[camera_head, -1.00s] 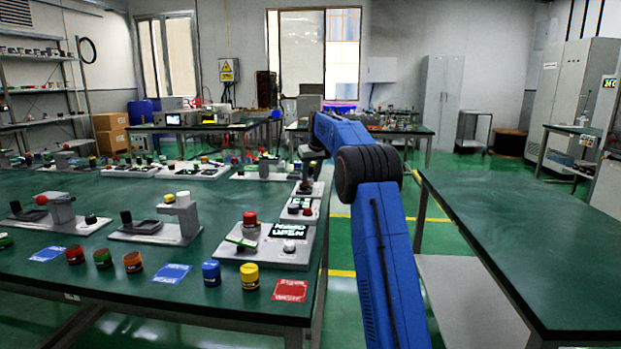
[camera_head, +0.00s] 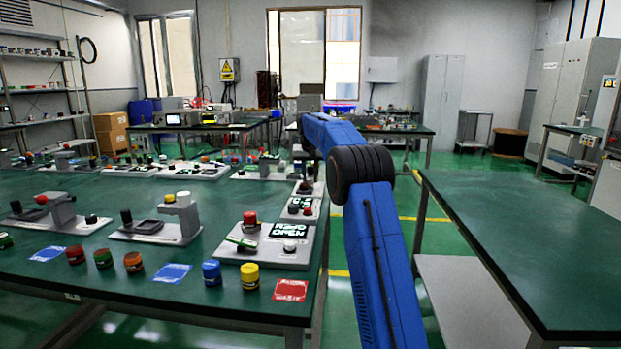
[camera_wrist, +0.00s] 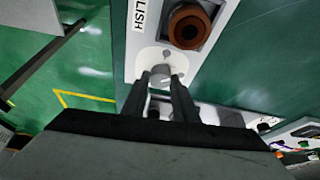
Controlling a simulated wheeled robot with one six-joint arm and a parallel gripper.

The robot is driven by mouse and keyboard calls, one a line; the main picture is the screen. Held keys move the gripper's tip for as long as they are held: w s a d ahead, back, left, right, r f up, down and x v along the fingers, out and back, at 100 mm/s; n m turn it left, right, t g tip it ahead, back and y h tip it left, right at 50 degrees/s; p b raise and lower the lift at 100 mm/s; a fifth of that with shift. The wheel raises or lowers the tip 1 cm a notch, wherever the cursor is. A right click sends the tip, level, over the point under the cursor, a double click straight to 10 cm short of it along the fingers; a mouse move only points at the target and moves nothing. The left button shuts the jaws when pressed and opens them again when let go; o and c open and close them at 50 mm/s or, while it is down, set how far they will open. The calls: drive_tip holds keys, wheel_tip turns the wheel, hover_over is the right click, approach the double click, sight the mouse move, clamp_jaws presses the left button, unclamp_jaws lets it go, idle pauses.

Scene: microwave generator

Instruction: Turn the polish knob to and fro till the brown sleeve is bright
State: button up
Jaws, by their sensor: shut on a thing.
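In the wrist view, my gripper (camera_wrist: 161,82) reaches over a pale panel with its two dark fingers shut on the polish knob (camera_wrist: 160,70). The knob is small and light grey, on a white round plate. The brown sleeve (camera_wrist: 188,28) sits just beyond it in a grey square recess; it is a dull brown ring with a dark hollow middle. A label (camera_wrist: 139,14) ending in "LISH" is beside it, partly cut off by the frame edge. In the head view my arm hides the gripper, and I cannot make out the knob or sleeve.
The panel stands near the edge of the green bench (camera_head: 150,297). A bare green bench (camera_head: 530,240) is to the right, across a floor gap.

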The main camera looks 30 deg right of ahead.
drive_tip(key=m+h, duration=0.1)
drive_tip(key=m, duration=0.2)
drive_tip(key=shift+w+a+m+g, duration=0.1)
drive_tip(key=shift+m+g, duration=0.2)
drive_tip(key=shift+m, duration=0.1)
drive_tip(key=shift+m+g+h, duration=0.5)
drive_tip(key=shift+m+g, duration=0.2)
drive_tip(key=shift+m, duration=1.2)
drive_tip(key=o, duration=1.1)
drive_tip(key=shift+c, duration=0.2)
drive_tip(key=shift+r, duration=0.1)
drive_tip(key=v, duration=1.2)
drive_tip(key=shift+w+a, duration=0.1)
